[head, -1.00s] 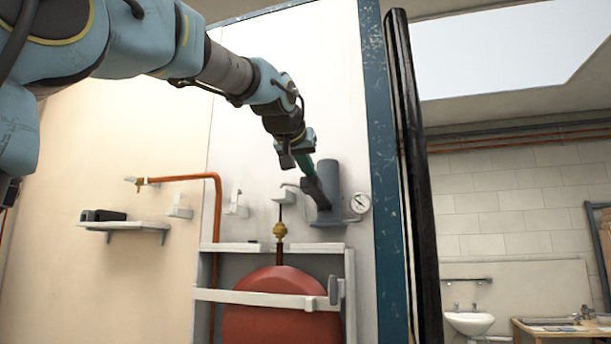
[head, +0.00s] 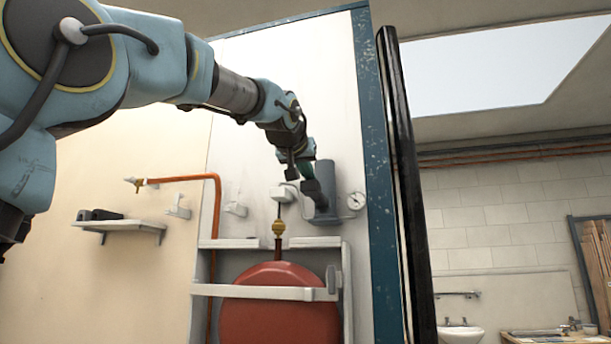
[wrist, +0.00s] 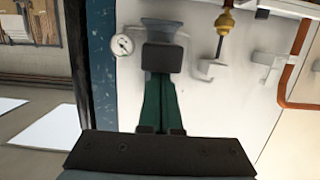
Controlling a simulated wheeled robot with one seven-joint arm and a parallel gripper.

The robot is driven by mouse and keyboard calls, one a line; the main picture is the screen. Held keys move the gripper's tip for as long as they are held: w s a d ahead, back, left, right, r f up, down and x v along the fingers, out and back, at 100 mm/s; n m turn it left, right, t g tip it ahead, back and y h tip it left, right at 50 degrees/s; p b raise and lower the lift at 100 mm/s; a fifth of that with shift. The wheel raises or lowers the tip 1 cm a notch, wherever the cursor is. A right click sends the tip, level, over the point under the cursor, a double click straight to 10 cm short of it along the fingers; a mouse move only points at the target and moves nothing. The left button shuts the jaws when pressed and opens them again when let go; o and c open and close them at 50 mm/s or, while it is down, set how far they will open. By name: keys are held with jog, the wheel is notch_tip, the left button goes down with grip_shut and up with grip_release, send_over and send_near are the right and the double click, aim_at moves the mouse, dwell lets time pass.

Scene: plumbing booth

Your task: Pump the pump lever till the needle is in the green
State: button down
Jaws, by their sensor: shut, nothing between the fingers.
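The pump is a blue-grey upright cylinder (head: 327,184) on the white wall panel. It also shows, partly covered, in the wrist view (wrist: 161,27). The round white gauge (head: 356,201) sits just right of it in the head view and also shows in the wrist view (wrist: 122,46). Its dark needle is too small to read against any green zone.
A red tank (head: 280,305) stands in a pale frame below, with a brass fitting (head: 278,228) above it. White hooks (head: 236,207), an orange pipe (head: 217,235) and a small shelf (head: 120,226) are on the left. A dark post (head: 405,190) stands close on the right.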

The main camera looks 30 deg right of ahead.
notch_tip(320, 180, down, 4)
jog(key=b, duration=0.5)
jog(key=shift+s+a+r+t+h, duration=0.1)
jog(key=shift+r+t+h, duration=0.15)
jog(key=shift+t+h, duration=0.15)
notch_tip(320, 180, down, 2)
jog(key=t+h+b, duration=0.1)
jog(key=b, duration=0.4)
jog(key=shift+b, duration=0.4)
jog(key=shift+f+b, duration=0.55)
jog(key=shift+b, duration=0.55)
jog(key=shift+f, duration=0.2)
jog(key=r+p, duration=0.2)
jog(key=r, duration=0.1)
jog(key=s+r+p, duration=0.1)
jog(key=r+p, duration=0.1)
jog(key=shift+a, duration=0.4)
jog(key=b, duration=0.5)
send_near(308, 188)
jog(key=shift+v, duration=0.8)
jog(key=shift+r, duration=0.1)
